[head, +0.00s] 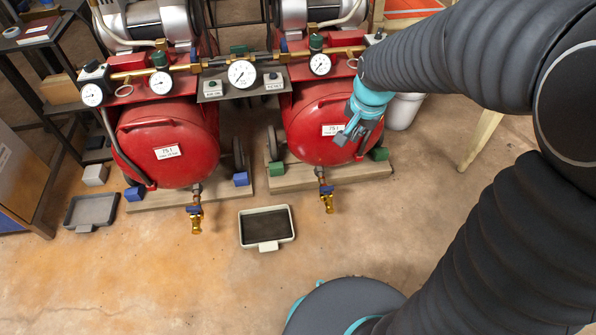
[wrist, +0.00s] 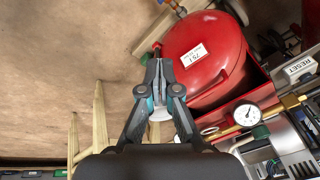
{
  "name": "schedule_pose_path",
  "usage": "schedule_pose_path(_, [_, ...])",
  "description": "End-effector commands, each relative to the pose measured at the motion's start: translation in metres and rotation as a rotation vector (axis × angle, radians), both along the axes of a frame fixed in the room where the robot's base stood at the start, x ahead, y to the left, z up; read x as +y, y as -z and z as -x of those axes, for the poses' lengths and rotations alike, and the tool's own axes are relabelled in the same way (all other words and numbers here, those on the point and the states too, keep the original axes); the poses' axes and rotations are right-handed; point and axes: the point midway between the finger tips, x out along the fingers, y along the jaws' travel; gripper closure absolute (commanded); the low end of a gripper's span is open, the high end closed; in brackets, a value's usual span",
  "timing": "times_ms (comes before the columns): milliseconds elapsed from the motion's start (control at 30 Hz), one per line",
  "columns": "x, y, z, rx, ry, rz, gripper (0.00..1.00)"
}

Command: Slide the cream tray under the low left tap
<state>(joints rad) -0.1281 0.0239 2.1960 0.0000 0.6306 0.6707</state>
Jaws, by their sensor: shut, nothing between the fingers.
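The cream tray (head: 268,246) has a cream rim, a dark inside and a front tab. It lies on the floor between the two low taps, a little in front of them. The low left tap (head: 195,214), brass with a blue part, hangs under the left red tank, to the left of the tray and apart from it. My gripper (head: 345,138) is shut and empty, up in front of the right red tank, above and right of the tray. In the wrist view my gripper (wrist: 157,62) points past the tank's side; the tray is not seen there.
The low right tap (head: 326,196) hangs under the right red tank (head: 330,105), which also shows in the wrist view (wrist: 205,75). A grey tray (head: 92,210) lies at left. Wooden boards (head: 290,182) edge the tanks' base.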

Motion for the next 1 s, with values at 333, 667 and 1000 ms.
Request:
schedule_pose_path(333, [0.04, 0.112, -0.066, 0.111, 0.238, -0.056, 1.0])
schedule_pose_path(667, [0.076, 0.245, -0.09, 0.202, 0.476, -0.081, 1.0])
schedule_pose_path(1000, [0.101, 0.384, -0.073, 0.271, 0.701, -0.081, 1.0])
